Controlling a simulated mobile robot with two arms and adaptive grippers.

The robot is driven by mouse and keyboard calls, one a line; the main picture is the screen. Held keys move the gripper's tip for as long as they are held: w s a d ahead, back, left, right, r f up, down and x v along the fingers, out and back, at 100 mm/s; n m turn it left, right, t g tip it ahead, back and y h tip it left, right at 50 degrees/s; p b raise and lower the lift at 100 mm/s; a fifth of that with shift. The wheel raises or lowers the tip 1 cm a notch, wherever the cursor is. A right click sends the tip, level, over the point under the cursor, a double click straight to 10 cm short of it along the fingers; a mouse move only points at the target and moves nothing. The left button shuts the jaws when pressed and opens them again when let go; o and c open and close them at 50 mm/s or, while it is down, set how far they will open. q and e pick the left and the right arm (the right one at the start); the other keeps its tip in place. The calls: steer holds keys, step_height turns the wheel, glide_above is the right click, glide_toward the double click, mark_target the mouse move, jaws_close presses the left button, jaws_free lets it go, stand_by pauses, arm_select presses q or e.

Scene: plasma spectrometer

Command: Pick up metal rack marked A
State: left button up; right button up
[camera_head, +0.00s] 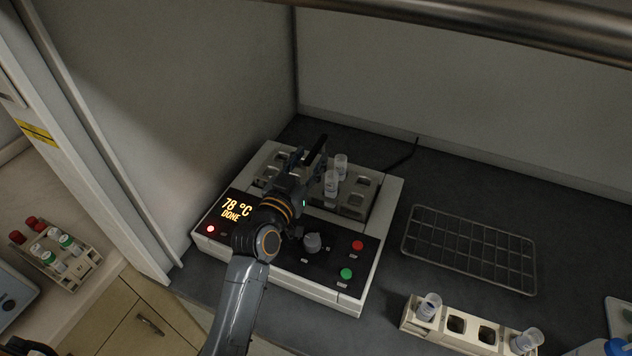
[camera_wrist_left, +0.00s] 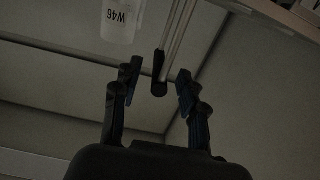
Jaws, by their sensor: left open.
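No letter A is legible in either view. A beige rack (camera_head: 355,197) with white-capped vials sits in the heating unit (camera_head: 385,205), partly hidden by my left arm. My left gripper (camera_head: 306,158) is over the unit's back left part. In the left wrist view my left gripper (camera_wrist_left: 158,84) is open. A thin metal bar with a black end (camera_wrist_left: 159,87) shows between its fingers, not gripped; I cannot tell which rack it belongs to.
The unit's display (camera_head: 234,209) reads 78 °C DONE. An empty wire rack (camera_head: 470,250) lies to its right. A beige rack with vials (camera_head: 468,330) stands at the front right. A tube rack (camera_head: 75,270) is on the left counter. Walls stand behind and left of the unit.

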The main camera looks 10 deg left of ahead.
mark_target(323, 139)
arm_select(q)
steer(key=w, duration=0.3)
steer(key=shift+w+d+p, duration=0.3)
steer(key=shift+w+d, duration=0.1)
steer(key=shift+w, duration=0.2)
steer(key=shift+s, duration=0.1)
steer(key=shift+c, duration=1.3)
jaws_close()
arm_select(e)
steer(key=shift+s+d+r, duration=0.15)
steer(key=shift+d+r, duration=0.2)
steer(key=shift+r, duration=0.1)
arm_select(q)
steer(key=shift+r, duration=0.15)
